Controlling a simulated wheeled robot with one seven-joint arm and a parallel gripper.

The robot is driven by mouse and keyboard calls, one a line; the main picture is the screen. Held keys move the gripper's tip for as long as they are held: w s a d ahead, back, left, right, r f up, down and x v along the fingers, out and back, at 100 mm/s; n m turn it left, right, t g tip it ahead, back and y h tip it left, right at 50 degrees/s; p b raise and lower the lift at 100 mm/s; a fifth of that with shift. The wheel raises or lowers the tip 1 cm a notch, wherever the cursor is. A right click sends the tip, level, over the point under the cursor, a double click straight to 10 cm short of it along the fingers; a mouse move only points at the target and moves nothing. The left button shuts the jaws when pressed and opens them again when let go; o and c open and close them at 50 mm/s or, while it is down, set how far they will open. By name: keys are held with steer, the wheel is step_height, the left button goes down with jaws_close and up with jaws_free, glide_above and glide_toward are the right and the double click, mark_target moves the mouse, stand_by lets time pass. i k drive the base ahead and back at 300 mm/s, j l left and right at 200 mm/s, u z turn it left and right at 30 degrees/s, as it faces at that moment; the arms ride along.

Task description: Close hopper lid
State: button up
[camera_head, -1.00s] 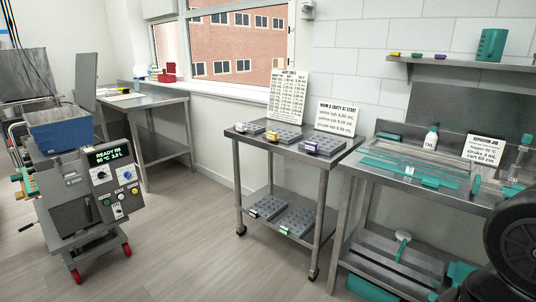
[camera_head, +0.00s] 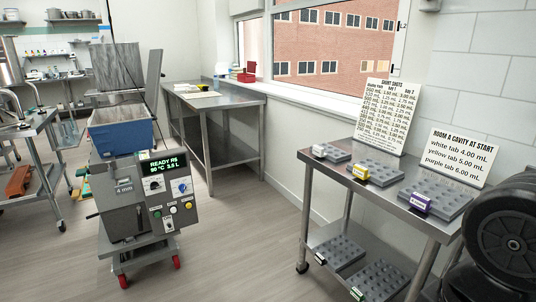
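The depositor (camera_head: 135,200) stands on a wheeled base with red casters at the left. Its blue hopper (camera_head: 122,138) sits on top, with its open mouth showing grey inside. A flat grey panel (camera_head: 116,66) stands upright behind the hopper and looks like its lid, raised open. A second narrow grey panel (camera_head: 154,80) stands upright just to its right; I cannot tell whether it belongs to the depositor. My gripper is not in view; only a black rounded part of my arm shows at the right edge, far from the hopper.
A cart (camera_head: 443,227) with grey mould trays and signs stands at the right. A steel table (camera_head: 228,97) is by the window. Another bench (camera_head: 30,130) is at the far left. The floor (camera_head: 225,240) between depositor and cart is clear.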

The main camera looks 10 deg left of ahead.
mark_target(158, 79)
steer(key=i+j+u, duration=0.15)
steer(key=i+u, duration=1.05)
steer(key=i, duration=1.7)
steer(key=z, duration=0.05)
